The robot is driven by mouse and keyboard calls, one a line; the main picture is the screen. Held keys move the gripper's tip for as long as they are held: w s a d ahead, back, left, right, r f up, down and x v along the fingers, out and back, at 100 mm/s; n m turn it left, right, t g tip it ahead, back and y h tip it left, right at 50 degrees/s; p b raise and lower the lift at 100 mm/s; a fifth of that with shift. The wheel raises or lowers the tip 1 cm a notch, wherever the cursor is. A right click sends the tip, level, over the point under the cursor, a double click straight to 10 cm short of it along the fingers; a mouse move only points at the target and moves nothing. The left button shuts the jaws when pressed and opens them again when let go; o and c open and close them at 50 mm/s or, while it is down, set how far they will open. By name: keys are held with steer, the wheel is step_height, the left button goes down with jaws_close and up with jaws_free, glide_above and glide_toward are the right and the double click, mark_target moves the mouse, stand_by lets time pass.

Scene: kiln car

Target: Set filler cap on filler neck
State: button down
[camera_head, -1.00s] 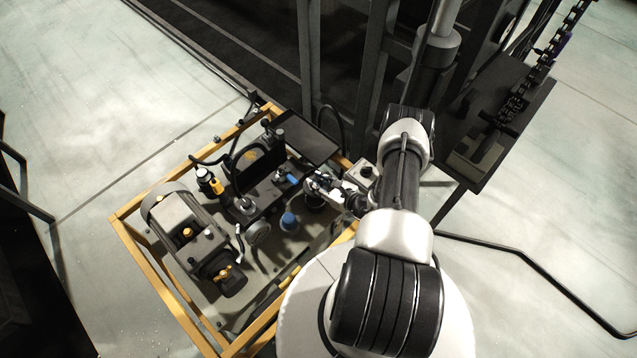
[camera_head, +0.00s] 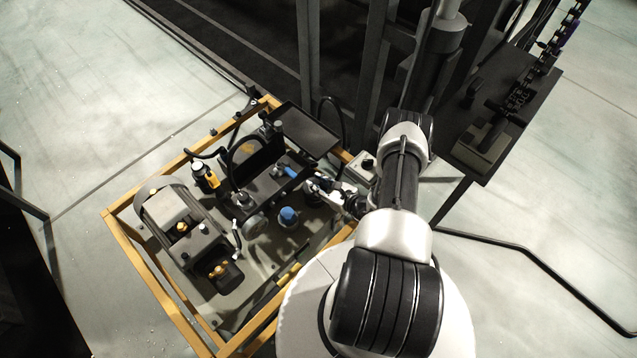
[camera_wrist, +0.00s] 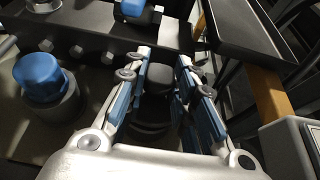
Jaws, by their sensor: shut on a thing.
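My gripper (camera_wrist: 164,58) is shut on a dark rounded piece (camera_wrist: 166,84), probably the filler cap, in the middle of the wrist view. Its blue-padded fingers stand on either side of it. Below the piece is a dark round form (camera_wrist: 150,128), perhaps the filler neck; the fingers partly hide it, and I cannot tell whether the two touch. In the head view my gripper (camera_head: 318,188) is low over the right side of the machine, and the held piece is too small to make out.
A blue-topped cylinder (camera_wrist: 40,78) stands left of my gripper; its blue top also shows in the head view (camera_head: 288,215). A blue-handled part (camera_wrist: 135,10) lies ahead. A black tray (camera_head: 306,131) and the yellow frame (camera_head: 160,298) border the machine. A grey box (camera_head: 357,168) stands close right.

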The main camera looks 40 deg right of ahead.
steer(key=shift+f, duration=0.35)
steer(key=shift+f, duration=0.95)
stand_by(0.4)
steer(key=c, duration=1.2)
jaws_free()
steer(key=shift+c, duration=0.2)
step_height(320, 180, up, 10)
